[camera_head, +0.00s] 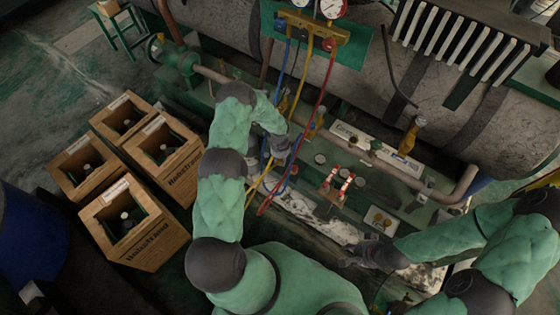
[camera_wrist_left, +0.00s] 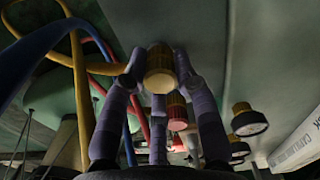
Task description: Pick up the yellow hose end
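A short yellow-and-brass cylinder (camera_wrist_left: 160,72), which looks like the yellow hose end, sits between the fingertips of my left gripper (camera_wrist_left: 160,58) in the left wrist view. A finger lies close on each side and a third is below; firm contact is not clear. The yellow hose (camera_wrist_left: 78,75) loops at the left of that view. In the head view my left gripper (camera_head: 280,146) is beside the hanging hoses, and its fingers hide the end. The yellow hose (camera_head: 297,82) hangs from the gauge manifold (camera_head: 312,27). My right gripper (camera_head: 352,256) is low at the right, its finger opening unclear.
Blue (camera_head: 280,72) and red (camera_head: 325,80) hoses hang close beside the yellow one. Wooden crates (camera_head: 135,232) stand on the floor at left. A big tank (camera_head: 360,60) closes off the back.

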